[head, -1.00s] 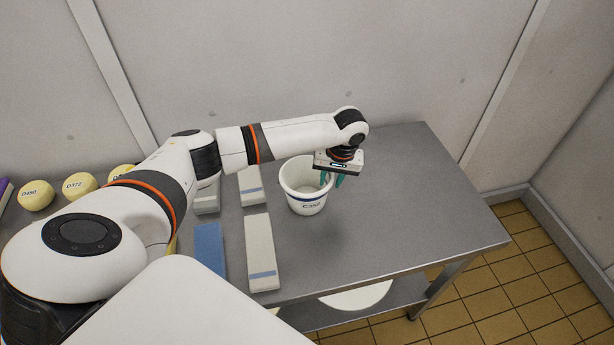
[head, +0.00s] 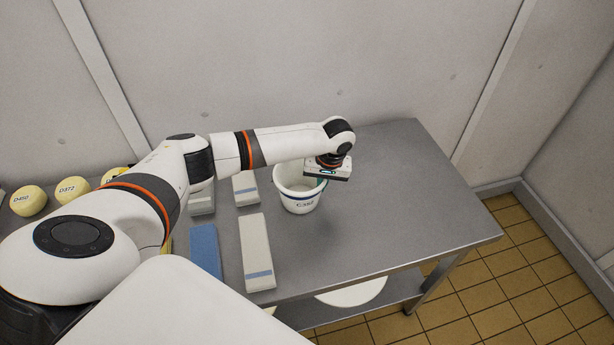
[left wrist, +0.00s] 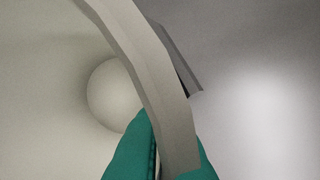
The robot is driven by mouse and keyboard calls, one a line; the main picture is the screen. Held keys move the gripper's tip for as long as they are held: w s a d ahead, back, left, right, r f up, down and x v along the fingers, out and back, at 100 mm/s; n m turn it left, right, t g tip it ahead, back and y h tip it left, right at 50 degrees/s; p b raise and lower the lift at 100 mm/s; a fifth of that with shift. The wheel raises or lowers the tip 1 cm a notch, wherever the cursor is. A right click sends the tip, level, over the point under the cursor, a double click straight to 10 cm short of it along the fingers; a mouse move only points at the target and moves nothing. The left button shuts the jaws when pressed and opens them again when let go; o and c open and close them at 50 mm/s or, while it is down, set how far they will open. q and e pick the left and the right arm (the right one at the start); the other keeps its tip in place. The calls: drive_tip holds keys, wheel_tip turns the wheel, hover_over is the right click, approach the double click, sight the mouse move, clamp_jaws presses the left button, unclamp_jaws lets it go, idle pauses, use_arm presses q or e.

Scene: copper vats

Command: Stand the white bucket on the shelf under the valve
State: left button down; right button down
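The white bucket (head: 299,202), with a blue band and a dark printed label, stands upright on the steel table. My left gripper (head: 322,180) is at the right part of its rim, pointing down. In the left wrist view the bucket's wall (left wrist: 150,75) runs between the green fingers of my left gripper (left wrist: 160,150), one inside and one outside. The fingers sit close against the wall and look shut on it. The fingertips are mostly hidden in the head view. My right gripper is out of view. No valve shows.
The steel table (head: 400,190) is clear right of the bucket. Left of it lie pale blocks (head: 256,250) and a blue block (head: 206,250). Yellow round labelled items (head: 72,190) are at the far left. A white round thing (head: 355,293) is below the tabletop. A wall stands behind.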

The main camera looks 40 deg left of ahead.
use_arm(q)
wheel_tip(320, 180, up, 10)
drive_tip(key=shift+b, duration=0.65)
drive_tip(key=s+d+r+m, duration=0.2)
drive_tip(key=s+d, duration=0.3)
drive_tip(key=s, duration=0.3)
drive_tip(key=s+d+r+m+t, duration=0.1)
drive_tip(key=s+d+r+m, duration=0.2)
drive_tip(key=s+d, duration=0.3)
drive_tip(key=s+m, duration=0.1)
drive_tip(key=s, duration=0.2)
drive_tip(key=shift+s, duration=0.2)
drive_tip(key=shift+w, duration=0.1)
drive_tip(key=w+a+f+n+g+p, duration=0.1)
drive_tip(key=w+a+f+n+p, duration=0.15)
drive_tip(key=w, duration=0.45)
drive_tip(key=w+a+f+n+p, duration=0.2)
drive_tip(key=w+a+n, duration=0.2)
drive_tip(key=w, duration=0.2)
drive_tip(key=shift+m, duration=0.25)
drive_tip(key=shift+w+d+f+p, duration=0.1)
drive_tip(key=shift+f+p, duration=0.2)
drive_tip(key=shift+f, duration=2.25)
drive_tip(key=shift+w+d+f+p, duration=0.1)
drive_tip(key=shift+f+p, duration=0.15)
drive_tip(key=shift+f, duration=2.3)
